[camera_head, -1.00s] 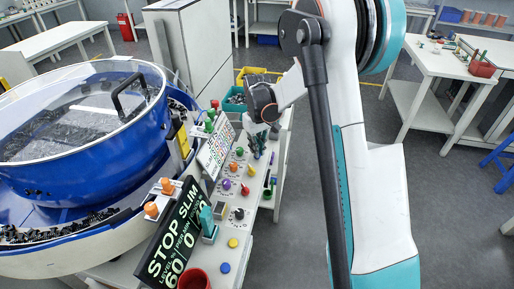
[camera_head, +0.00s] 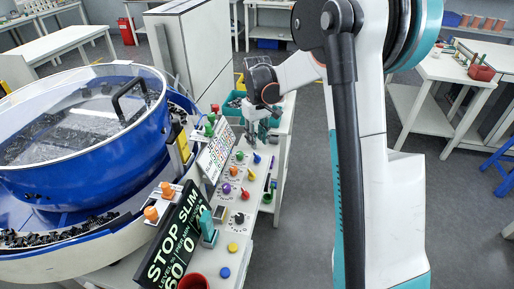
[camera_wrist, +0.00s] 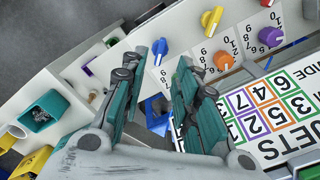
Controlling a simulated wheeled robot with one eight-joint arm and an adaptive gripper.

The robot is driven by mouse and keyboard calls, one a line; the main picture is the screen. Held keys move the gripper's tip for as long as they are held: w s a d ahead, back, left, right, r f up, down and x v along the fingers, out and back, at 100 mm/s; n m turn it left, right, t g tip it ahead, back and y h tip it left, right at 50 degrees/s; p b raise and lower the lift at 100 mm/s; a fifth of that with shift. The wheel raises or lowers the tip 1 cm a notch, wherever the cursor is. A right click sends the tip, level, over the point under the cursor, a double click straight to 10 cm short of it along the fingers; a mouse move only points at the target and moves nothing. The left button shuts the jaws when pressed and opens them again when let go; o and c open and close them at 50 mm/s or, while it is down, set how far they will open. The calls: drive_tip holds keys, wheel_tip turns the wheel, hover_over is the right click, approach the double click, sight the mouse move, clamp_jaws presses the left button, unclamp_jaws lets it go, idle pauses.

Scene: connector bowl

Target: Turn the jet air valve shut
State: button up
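A blue lever knob (camera_head: 257,158), an orange knob (camera_head: 239,155) and a purple knob (camera_head: 226,188) show in the head view. I cannot read which one is the jet air valve. My gripper (camera_head: 262,133) is above the panel's far end. In the wrist view its two teal fingers (camera_wrist: 155,95) stand apart with nothing held. A blue lever knob (camera_wrist: 160,47) shows in the gap beyond the fingertips, and the orange knob (camera_wrist: 222,62) is right of it. The fingers hide part of the panel.
A blue bowl feeder (camera_head: 85,130) stands left of the panel. Teal bins (camera_head: 233,104) lie beyond. Open floor is on the right.

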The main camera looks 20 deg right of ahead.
drive_tip(key=shift+r, duration=2.65)
drive_tip(key=s+a+r+m+t, duration=0.1)
drive_tip(key=s+a+r+t, duration=0.15)
drive_tip(key=s+r, duration=0.35)
drive_tip(key=s+a+r+t, duration=0.1)
drive_tip(key=s+a+r, duration=0.25)
drive_tip(key=s, duration=0.45)
drive_tip(key=s+a+f+t, duration=0.1)
drive_tip(key=s, duration=0.6)
drive_tip(key=s+a+f+m+t, duration=0.1)
drive_tip(key=s+a+t, duration=0.1)
drive_tip(key=s, duration=0.6)
drive_tip(key=shift+f, duration=0.15)
drive_tip(key=shift+t, duration=0.25)
